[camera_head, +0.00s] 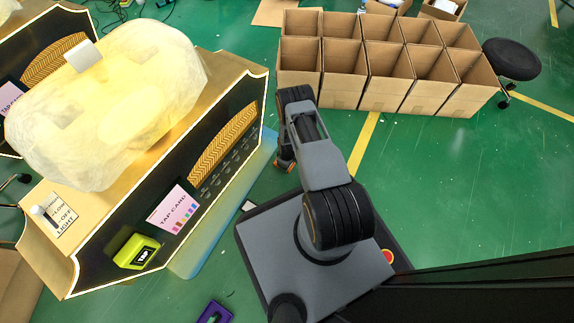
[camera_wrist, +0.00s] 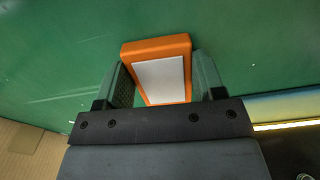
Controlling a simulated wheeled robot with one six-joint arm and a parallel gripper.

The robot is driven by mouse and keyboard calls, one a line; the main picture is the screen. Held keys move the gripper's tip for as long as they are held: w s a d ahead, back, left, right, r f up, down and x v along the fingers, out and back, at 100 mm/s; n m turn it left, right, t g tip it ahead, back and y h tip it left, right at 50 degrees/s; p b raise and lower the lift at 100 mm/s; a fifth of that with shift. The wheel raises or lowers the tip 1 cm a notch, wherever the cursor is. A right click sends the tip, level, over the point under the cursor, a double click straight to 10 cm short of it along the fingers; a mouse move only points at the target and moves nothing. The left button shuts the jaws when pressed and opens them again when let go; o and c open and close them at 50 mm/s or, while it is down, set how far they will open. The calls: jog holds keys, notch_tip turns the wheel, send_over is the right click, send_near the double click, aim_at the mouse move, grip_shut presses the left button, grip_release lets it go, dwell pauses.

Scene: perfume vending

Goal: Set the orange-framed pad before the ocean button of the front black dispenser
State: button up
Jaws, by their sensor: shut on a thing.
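The orange-framed pad (camera_wrist: 163,80) has a white face and sits between the two fingers of my gripper (camera_wrist: 163,85) in the wrist view. The gripper is shut on it. In the head view the gripper is mostly hidden by my arm, and a small bit of orange shows below it, off the floor. The front black dispenser (camera_head: 150,190) stands to the left, with a lit edge and a row of small buttons (camera_head: 222,172) below a wavy gold panel. The button labels are too small to read, so I cannot tell which is ocean. The pad is apart from the dispenser, to its right.
A pink TAP CARD sign (camera_head: 173,210) and a yellow-green card reader (camera_head: 137,252) are on the dispenser's front. A large pale wrapped shape (camera_head: 105,110) rests on top. Open cardboard boxes (camera_head: 375,60) and a black stool (camera_head: 512,60) stand behind. Green floor is free between.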

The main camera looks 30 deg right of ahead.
jog(key=o, duration=0.9)
jog(key=w+a+r+m+p, duration=0.1)
jog(key=r+p, duration=0.1)
jog(key=r, duration=1.2)
jog(key=w+a+r+m+t+p, duration=0.1)
jog(key=r+p, duration=0.1)
jog(key=r, duration=1.1)
jog(key=w+a+r+m+p, duration=0.1)
jog(key=w+a+r+p, duration=0.1)
jog(key=r, duration=1.2)
jog(key=s+a+r+m, duration=0.1)
jog(key=s+a+r, duration=0.1)
jog(key=s+r, duration=0.7)
jog(key=s+a+r+m+t, duration=0.1)
jog(key=s+a+r+m, duration=0.1)
jog(key=s+r, duration=0.7)
jog(key=shift+s+a+r+t, duration=0.3)
jog(key=shift+a+r, duration=0.25)
jog(key=shift+r, duration=0.35)
